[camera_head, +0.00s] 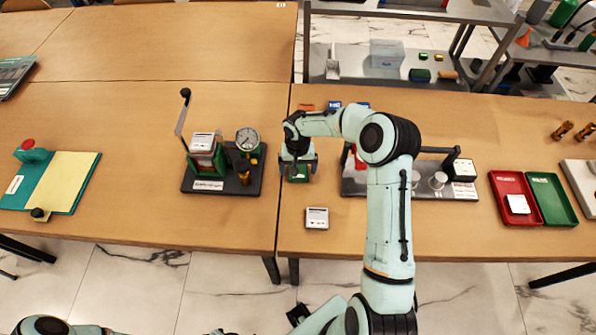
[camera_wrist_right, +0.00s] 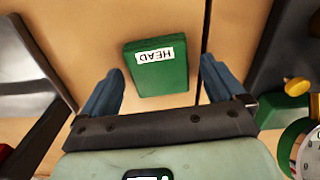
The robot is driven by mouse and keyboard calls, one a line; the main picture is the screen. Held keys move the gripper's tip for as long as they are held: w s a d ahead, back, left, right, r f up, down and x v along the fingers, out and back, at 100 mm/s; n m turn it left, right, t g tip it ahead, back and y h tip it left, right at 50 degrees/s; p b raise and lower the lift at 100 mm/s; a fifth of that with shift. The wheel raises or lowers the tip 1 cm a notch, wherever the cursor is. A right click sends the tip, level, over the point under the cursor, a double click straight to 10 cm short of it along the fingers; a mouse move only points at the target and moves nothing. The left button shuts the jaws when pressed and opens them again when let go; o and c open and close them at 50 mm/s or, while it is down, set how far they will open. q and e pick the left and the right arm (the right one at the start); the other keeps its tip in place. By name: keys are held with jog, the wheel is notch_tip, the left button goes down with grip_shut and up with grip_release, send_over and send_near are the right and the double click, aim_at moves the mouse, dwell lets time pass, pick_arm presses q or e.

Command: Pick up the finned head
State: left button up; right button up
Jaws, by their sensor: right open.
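The finned head is a green block with a white label reading HEAD (camera_wrist_right: 158,78). In the right wrist view it lies on the wooden table between my right gripper's fingers. My right gripper (camera_head: 298,170) is open, pointing down, with a blue-grey finger on each side of the block and visible gaps. It also shows in the wrist view (camera_wrist_right: 160,72). In the head view the gripper mostly hides the head, with only a little green showing. The fins cannot be made out.
A gauge rig (camera_head: 222,186) with lever and dial stands left of my right gripper. A dark fixture plate (camera_head: 352,186) lies to its right, partly behind my arm. A small white-topped block (camera_head: 317,218) sits in front. Red (camera_head: 505,183) and green (camera_head: 549,186) trays are farther right.

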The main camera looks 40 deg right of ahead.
jog(key=c, duration=1.2)
jog(key=shift+c, duration=0.4)
jog(key=shift+r, duration=0.15)
